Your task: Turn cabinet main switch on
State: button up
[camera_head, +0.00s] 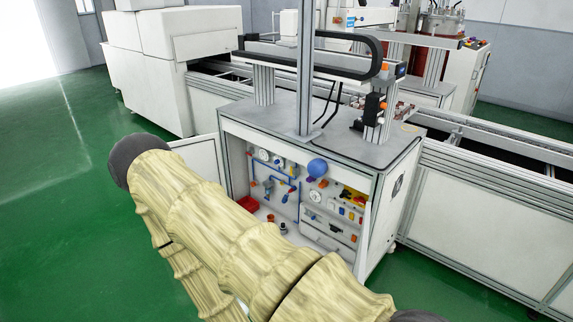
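The cabinet (235,124) stands in the middle under a grey top, its front open. Inside is a white panel with gauges, blue tubing, valves and small coloured parts. A cluster of yellow and red parts (352,194) sits at the panel's upper right. I cannot tell which part is the main switch or how it is set; the parts are too small. My arm, in a pale yellow cover, crosses the foreground and hides the cabinet's lower left. My gripper cannot be made out in this view.
An open white door (199,163) stands at the cabinet's left. A blue ball (317,168) shows before the panel's upper edge. A red bin (248,203) lies inside at the left. A conveyor (500,195) runs along the right. Green floor (60,190) is clear at the left.

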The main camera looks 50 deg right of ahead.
aim_at(361, 199)
jog(key=u, duration=0.05)
jog(key=i, duration=1.2)
jog(key=z, duration=1.3)
jog(key=i, duration=0.75)
jog(key=z, duration=0.8)
